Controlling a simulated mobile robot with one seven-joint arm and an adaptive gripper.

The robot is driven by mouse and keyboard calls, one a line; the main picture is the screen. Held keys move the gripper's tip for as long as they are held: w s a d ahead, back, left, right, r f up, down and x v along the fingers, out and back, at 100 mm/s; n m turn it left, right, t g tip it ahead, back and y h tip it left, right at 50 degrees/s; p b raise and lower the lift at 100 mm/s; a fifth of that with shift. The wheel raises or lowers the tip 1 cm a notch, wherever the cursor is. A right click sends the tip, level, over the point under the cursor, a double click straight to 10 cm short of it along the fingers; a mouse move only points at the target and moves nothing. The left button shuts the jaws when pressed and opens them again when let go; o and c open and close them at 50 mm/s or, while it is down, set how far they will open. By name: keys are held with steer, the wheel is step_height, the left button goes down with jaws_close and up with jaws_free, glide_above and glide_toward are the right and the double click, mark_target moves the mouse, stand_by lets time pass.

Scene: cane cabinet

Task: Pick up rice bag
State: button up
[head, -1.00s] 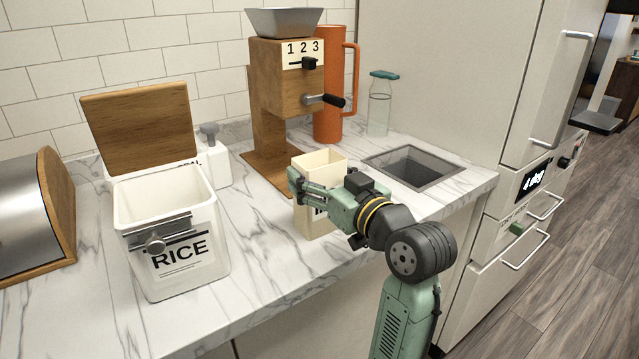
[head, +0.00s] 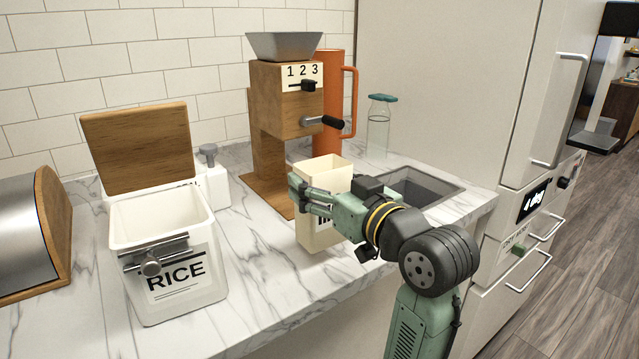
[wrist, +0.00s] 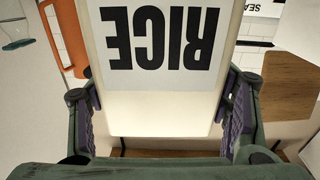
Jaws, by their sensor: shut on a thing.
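The inside of the bag is too small to make out.
A white RICE bin (head: 185,305) with raised wooden lid stands left on the marble counter (head: 255,275). Behind are the wooden grinder (head: 285,85), an orange pitcher (head: 330,95) and a glass bottle (head: 378,130). A recessed basin (head: 425,185) lies right, near the fridge (head: 445,80).

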steer(key=s+d+b, duration=0.1)
steer(key=s+d, duration=0.1)
steer(key=s, duration=0.4)
steer(key=s+d+r+b, duration=0.1)
steer(key=s+d, duration=0.1)
steer(key=s, duration=0.5)
steer(key=shift+d+r, duration=0.15)
steer(key=shift+d, duration=0.25)
stand_by(0.5)
